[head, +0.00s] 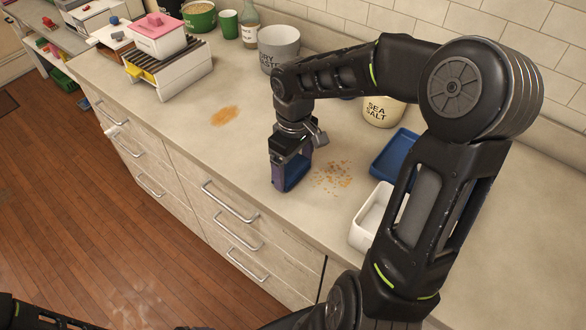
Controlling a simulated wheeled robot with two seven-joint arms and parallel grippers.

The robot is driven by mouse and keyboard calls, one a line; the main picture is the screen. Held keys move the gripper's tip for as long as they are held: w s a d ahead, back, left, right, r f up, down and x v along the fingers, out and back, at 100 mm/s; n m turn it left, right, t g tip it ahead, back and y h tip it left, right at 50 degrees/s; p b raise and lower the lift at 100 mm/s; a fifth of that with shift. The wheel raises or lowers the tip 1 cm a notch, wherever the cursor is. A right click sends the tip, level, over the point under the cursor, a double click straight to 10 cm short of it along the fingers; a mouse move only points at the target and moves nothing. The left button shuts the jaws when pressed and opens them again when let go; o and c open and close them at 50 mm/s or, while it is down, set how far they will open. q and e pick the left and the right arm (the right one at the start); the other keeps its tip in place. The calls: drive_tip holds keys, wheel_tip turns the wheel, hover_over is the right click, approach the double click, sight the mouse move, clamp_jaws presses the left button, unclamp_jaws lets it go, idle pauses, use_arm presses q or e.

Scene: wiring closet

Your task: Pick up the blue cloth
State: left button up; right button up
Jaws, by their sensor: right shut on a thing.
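My right gripper (291,172) points down over the counter, beside a patch of crumbs, and is shut on a dark blue thing. That blue thing, which looks like the blue cloth (295,180), shows between and below the fingers, at or just above the counter top. The fingers hide part of it, so its full shape cannot be told. My left gripper is not in view; only a dark bit of arm shows at the bottom left.
Orange crumbs (333,178) and a brown stain (225,115) mark the counter (180,125). A blue tray (392,160) and a white container (369,222) are at right, partly behind my arm. A sea salt pot (381,112) and grey bin (279,45) stand behind.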

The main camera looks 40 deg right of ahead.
sight(293, 169)
wheel_tip(293, 169, up, 9)
drive_tip(key=shift+r+b, duration=0.15)
drive_tip(key=shift+b, duration=0.25)
idle(0.4)
drive_tip(key=o, duration=0.8)
drive_tip(key=c, duration=1.2)
drive_tip(key=shift+c, duration=0.2)
